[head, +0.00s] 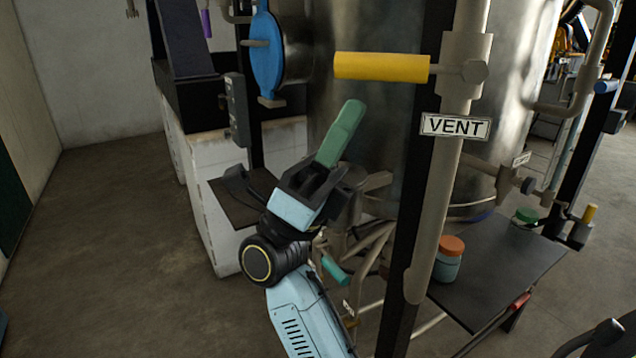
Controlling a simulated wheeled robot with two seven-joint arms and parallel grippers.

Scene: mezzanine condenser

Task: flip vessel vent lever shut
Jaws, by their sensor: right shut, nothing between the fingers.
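The vent lever (382,67) has a yellow handle that lies level, pointing left from a valve on a beige vertical pipe (445,190). A white sign reading VENT (455,126) is just below the valve.
A large steel vessel (375,30) stands behind the pipe. A dark post (412,210) runs beside the pipe. A blue valve disc (265,55) is at upper left. An orange-lidded jar (449,262) stands on a dark shelf (510,265). The floor at left is clear.

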